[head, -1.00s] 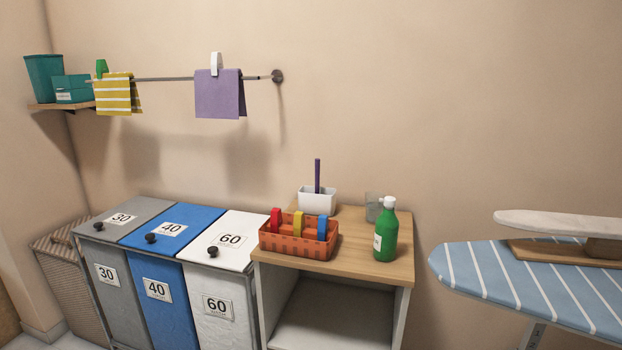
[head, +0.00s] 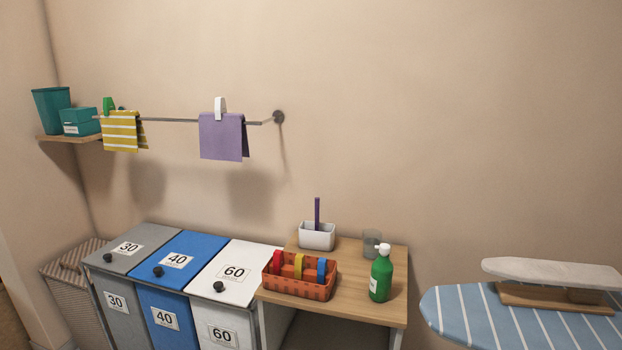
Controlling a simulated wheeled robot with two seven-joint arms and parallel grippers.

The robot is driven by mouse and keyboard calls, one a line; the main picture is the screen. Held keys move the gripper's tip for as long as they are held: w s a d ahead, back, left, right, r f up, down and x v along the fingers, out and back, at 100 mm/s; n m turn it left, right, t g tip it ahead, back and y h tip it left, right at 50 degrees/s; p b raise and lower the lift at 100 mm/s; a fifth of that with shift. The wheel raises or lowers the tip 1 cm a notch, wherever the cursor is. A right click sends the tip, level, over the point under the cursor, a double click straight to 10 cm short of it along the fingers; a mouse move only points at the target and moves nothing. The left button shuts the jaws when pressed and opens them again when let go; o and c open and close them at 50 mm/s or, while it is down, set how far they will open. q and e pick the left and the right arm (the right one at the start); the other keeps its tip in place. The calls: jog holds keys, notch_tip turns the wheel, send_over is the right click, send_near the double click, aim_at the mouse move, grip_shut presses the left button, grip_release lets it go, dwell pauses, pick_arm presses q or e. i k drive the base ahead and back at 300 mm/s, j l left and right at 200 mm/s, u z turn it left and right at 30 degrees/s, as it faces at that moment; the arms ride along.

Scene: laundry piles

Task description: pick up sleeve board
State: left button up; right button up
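The sleeve board (head: 550,273) has a long pale padded top over a wooden base (head: 540,298). It rests on the blue striped ironing board (head: 470,322) at the right of the head view. The ironing board's right part and lower side run out of the picture. Neither of my grippers shows in the head view.
A wooden-topped cabinet (head: 345,295) stands left of the ironing board with a green bottle (head: 380,278), a glass (head: 371,243), a white holder (head: 317,236) and an orange basket (head: 300,285) of clips. Numbered bins (head: 190,265) stand further left. Cloths (head: 222,137) hang on a wall rail.

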aim_at(587, 285)
jog(key=l+z, duration=0.1)
jog(key=z, duration=1.25)
